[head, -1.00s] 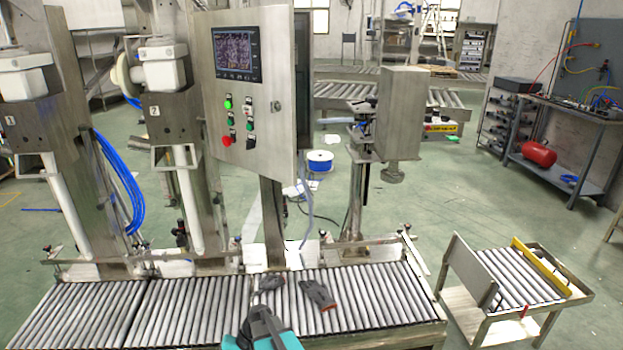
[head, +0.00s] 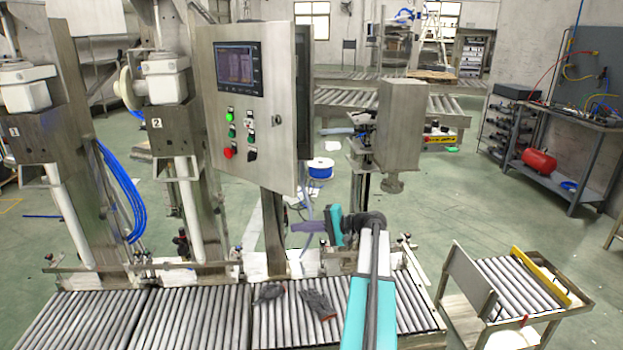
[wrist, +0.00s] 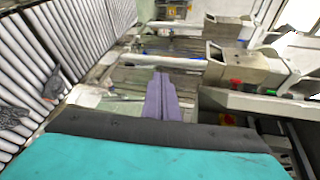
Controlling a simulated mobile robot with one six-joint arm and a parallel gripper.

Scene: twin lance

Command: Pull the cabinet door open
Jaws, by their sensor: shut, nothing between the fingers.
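The steel control cabinet stands on a post behind the roller conveyor. Its door (head: 225,165) is the front panel, with a screen (head: 238,68), coloured buttons and a small dark latch (head: 277,120) near its right edge. Dark cabinet sides show behind that edge; I cannot tell whether the door is ajar. My gripper (head: 294,227) is below and right of the door's lower right corner, pointing left, apart from the latch. Its purple fingers are together and empty, also in the wrist view (wrist: 161,78). I cannot make out the latch in the wrist view.
The roller conveyor (head: 185,318) runs along the front, with grey gloves (head: 317,303) on it. A steel box on a stand (head: 400,125) is right of the cabinet, close behind my arm.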

